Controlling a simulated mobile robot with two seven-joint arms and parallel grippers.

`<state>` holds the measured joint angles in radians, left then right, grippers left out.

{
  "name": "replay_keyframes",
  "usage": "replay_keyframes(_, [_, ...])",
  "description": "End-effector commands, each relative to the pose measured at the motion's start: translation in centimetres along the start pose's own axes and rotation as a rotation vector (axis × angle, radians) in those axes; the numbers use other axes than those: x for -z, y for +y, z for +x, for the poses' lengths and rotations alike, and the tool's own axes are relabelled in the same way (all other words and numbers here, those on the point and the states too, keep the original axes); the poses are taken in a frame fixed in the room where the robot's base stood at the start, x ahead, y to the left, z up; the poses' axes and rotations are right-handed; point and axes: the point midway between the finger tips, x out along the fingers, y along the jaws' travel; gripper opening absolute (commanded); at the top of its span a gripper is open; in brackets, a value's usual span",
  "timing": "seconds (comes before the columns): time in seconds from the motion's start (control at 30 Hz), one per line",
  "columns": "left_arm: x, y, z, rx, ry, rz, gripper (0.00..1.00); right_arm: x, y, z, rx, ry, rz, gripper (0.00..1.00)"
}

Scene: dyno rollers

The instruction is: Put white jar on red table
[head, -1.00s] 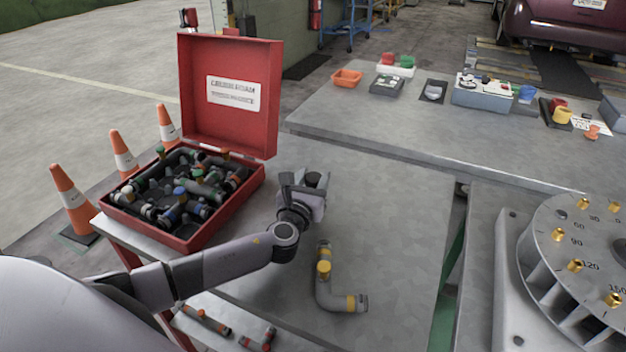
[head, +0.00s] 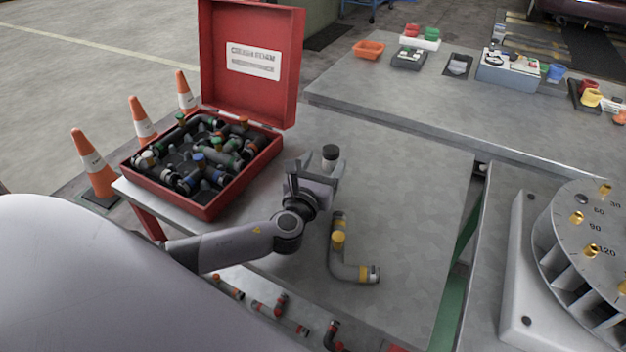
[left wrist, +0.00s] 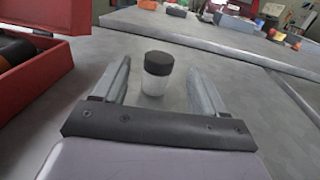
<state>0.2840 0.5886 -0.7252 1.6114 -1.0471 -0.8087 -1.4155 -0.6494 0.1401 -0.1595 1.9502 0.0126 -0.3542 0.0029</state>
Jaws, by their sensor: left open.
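A small white jar with a black lid (left wrist: 157,75) stands upright on the grey tabletop, seen in the left wrist view. In the head view its lid (head: 330,153) shows just beyond my left gripper (head: 312,170). My left gripper is open, and in the left wrist view its two fingers (left wrist: 155,90) point at the jar from either side. The jar sits at or just past the fingertips, and a gap shows on both sides of it. The table under it (head: 400,200) has a grey top; its frame shows red at the left. My right gripper is not in view.
An open red case (head: 215,208) full of pipe fittings stands left of my gripper. A grey elbow pipe with yellow parts (head: 352,268) lies nearby on the right. A second grey table (head: 440,110) holds bins and boxes. A dial (head: 590,235) stands at right.

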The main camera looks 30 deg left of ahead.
Motion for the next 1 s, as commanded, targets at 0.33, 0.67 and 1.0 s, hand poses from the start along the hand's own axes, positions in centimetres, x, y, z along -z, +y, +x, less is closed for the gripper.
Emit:
replay_keyframes(0.33, [0.0, 0.0, -5.7, 0.001, 0.0, 0.001, 0.71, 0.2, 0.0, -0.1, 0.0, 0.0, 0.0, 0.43])
replay_keyframes(0.67, [-0.1, 0.0, -6.8, -0.001, -0.001, 0.001, 0.71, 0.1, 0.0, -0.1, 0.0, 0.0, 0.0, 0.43])
replay_keyframes(1.0, [-0.1, 0.0, -6.7, -0.001, -0.001, 0.001, 0.71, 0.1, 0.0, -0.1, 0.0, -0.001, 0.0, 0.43])
